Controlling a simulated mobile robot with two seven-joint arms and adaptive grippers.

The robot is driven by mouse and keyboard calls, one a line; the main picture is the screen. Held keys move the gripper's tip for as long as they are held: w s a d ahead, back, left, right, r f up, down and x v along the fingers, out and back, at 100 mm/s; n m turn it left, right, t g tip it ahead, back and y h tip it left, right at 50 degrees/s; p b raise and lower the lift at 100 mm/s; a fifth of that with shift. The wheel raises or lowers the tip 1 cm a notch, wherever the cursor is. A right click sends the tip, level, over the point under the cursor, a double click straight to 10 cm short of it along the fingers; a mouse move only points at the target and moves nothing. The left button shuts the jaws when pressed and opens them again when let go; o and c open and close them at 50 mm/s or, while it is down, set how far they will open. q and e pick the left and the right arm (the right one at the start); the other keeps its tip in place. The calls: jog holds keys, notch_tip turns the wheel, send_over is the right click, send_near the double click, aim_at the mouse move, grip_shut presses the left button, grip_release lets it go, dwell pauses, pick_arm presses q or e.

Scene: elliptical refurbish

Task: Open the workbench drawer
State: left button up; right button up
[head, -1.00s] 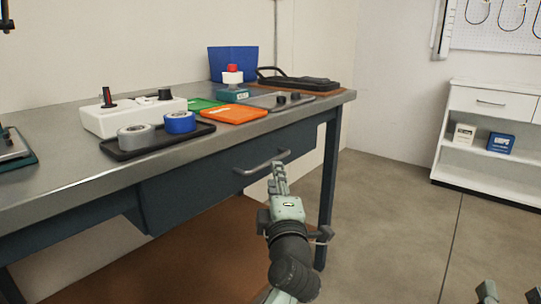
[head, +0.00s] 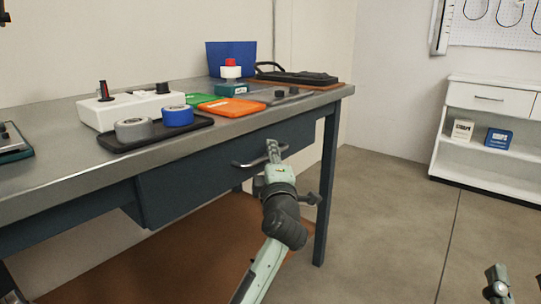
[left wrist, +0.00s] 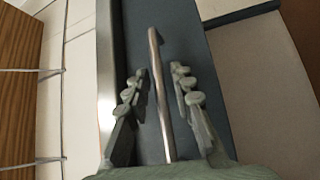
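The workbench drawer (head: 195,180) is a dark blue-grey front under the steel top, and it looks closed. Its metal bar handle (head: 240,165) shows left of my left gripper (head: 273,150), which partly covers it in the head view. In the left wrist view, the handle (left wrist: 160,95) runs lengthwise between the two separated fingers of my left gripper (left wrist: 158,85). Gaps show on both sides of the bar, so the gripper is open around its line and not clamped. A small part of my right arm (head: 497,285) shows at the lower right; its fingers cannot be made out.
The workbench top (head: 50,180) holds a black tray (head: 150,140) with tape rolls, a white control box (head: 125,108), an orange tray (head: 232,107) and a blue bin (head: 230,57). A bench leg (head: 326,190) stands right of my left arm. The floor to the right is clear.

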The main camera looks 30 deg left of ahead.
pick_arm(q)
grip_shut()
